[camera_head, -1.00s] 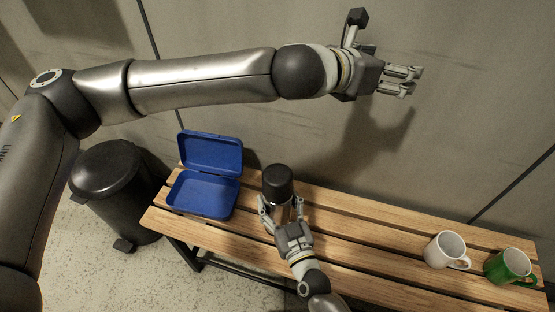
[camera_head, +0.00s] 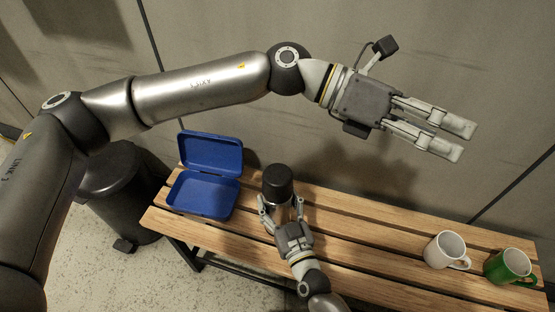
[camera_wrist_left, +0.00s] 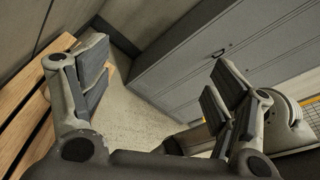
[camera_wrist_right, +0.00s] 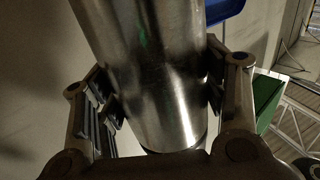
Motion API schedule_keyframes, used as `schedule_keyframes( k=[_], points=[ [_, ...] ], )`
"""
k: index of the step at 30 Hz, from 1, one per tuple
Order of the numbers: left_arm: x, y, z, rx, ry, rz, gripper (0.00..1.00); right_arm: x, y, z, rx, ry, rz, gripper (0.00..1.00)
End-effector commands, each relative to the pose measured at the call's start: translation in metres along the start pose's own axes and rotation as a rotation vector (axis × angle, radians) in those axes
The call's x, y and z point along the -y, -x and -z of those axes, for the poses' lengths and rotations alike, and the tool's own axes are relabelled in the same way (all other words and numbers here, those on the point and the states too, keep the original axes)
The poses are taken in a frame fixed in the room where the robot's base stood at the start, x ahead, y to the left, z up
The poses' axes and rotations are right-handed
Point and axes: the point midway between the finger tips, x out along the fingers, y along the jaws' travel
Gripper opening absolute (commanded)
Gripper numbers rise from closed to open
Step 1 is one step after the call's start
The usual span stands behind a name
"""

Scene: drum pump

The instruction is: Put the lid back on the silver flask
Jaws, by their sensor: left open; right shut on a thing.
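The silver flask (camera_wrist_right: 150,70) stands upright at the bench, its body mostly hidden in the head view by my right gripper. A black lid (camera_head: 277,183) sits on its top; I cannot tell whether it is fully tightened. My right gripper (camera_head: 282,206) is shut on the flask body, with fingers on both sides of it in the right wrist view (camera_wrist_right: 160,100). My left gripper (camera_head: 464,142) is open and empty, above and to the right of the flask, pointing right. The left wrist view shows nothing between its fingers (camera_wrist_left: 158,85).
A blue open lunch box (camera_head: 205,193) stands left of the flask on the slatted wooden bench (camera_head: 350,235). A white mug (camera_head: 445,250) and a green mug (camera_head: 508,266) stand at the right. A black bin (camera_head: 115,195) is left of the bench. The bench between flask and mugs is clear.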

Motion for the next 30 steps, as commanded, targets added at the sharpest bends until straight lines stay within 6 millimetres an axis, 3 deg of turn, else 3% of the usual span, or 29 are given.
schedule_keyframes(
  k=[8,15,24,30],
  points=[
    [-0.031,0.021,0.081,-0.354,0.206,-0.148,0.82,-0.001,0.000,0.000,0.000,0.002,-0.001,0.00],
    [-0.077,0.069,0.138,-0.591,0.427,-0.466,0.82,-0.001,0.000,0.000,0.000,0.002,-0.001,0.00],
    [-0.129,0.154,0.178,-0.685,0.713,-1.005,0.82,-0.001,0.000,0.000,0.000,0.002,-0.001,0.00],
    [-0.143,0.192,0.185,-0.655,0.823,-1.244,0.82,-0.001,0.000,0.000,-0.001,0.002,-0.001,0.00]
  ],
)
